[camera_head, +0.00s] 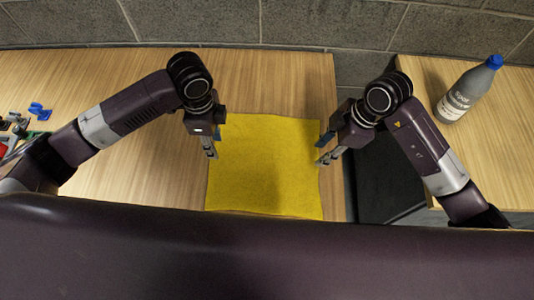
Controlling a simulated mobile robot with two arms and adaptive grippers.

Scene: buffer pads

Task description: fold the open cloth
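A yellow cloth (264,165) lies spread flat on the wooden table, roughly square, with slightly wavy edges. My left gripper (212,152) is at the cloth's left edge, in its upper half. Its fingers point down and look close together; I cannot tell whether they are open or touch the cloth. My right gripper (322,152) is at the cloth's right edge, at about the same height in the picture. Its two fingers show apart, with nothing visible between them. The cloth's lower edge is close to my own body at the bottom of the picture.
A grey bottle with a blue cap (468,90) stands on a second table at right. A dark gap (385,175) separates the tables. Small blue, green and red parts (38,111) lie at far left. A grey block wall (300,22) is behind. Table around the cloth's left is clear.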

